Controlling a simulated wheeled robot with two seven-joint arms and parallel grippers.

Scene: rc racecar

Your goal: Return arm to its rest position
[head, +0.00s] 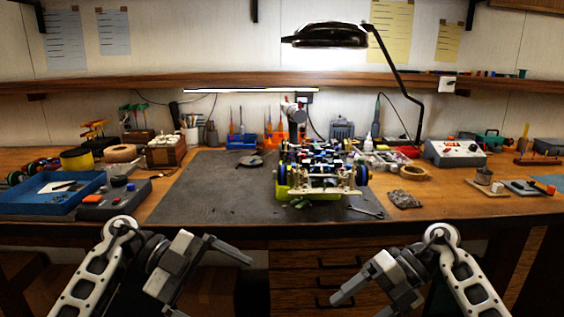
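My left gripper (240,256) is in front of the bench's front edge, at lower left of centre, and points inward to the right. My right gripper (341,294) is in front of the bench at lower right of centre and points inward to the left. Both are clear of the bench top, and nothing shows held in either. Their fingers overlap from this angle, so I cannot tell whether there is a gap. The RC racecar (322,166) stands on a yellow-green support on the dark mat (215,199), apart from both grippers.
A blue tray (42,205) and a grey box with a red button (112,201) are at the left. A wrench (366,211) and a grey lump (404,199) lie near the front right. A black lamp (328,35) hangs overhead. The mat left of the car is mostly clear.

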